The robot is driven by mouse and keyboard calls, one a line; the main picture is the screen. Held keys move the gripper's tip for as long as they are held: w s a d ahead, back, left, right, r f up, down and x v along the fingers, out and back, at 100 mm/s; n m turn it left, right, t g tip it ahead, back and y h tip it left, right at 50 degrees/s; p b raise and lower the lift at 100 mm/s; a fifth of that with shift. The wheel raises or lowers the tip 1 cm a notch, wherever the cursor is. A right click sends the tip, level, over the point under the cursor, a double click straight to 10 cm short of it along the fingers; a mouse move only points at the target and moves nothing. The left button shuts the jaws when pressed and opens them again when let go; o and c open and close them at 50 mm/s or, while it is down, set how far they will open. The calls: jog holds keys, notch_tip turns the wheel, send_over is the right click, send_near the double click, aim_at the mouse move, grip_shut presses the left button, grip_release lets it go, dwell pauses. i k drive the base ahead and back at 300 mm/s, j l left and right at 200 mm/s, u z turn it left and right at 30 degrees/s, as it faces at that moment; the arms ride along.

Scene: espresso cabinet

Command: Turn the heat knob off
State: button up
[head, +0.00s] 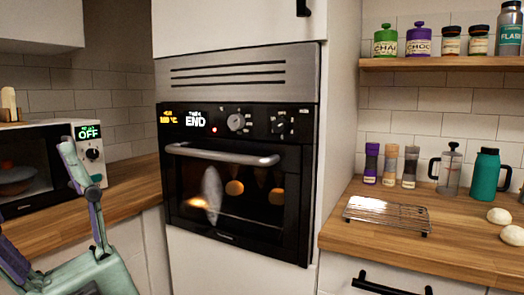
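The black wall oven (235,185) stands in the middle of the head view, its door closed and its inside lit. Its panel carries two round knobs: a left knob (236,121) and a right knob (278,124). Their labels are too small to read, so I cannot tell which is the heat knob. A yellow temperature readout, a white "END" display (195,119) and a red light are lit. My gripper (40,215) is at the lower left, mint green and purple. Its fingers look spread, with the left one cut off by the frame. It is away from the oven knobs.
A microwave (84,160) showing "OFF", with its own knob (93,153), sits on the left counter behind my gripper. On the right counter (400,250) are a wire rack (388,213), several bottles and dough balls. The oven's handle (222,154) juts forward below the panel.

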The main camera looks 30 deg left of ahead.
aim_at(235, 122)
jog(key=i+j, duration=0.1)
jog(key=i, duration=0.35)
jog(key=i+j+u, duration=0.1)
jog(key=i, duration=0.35)
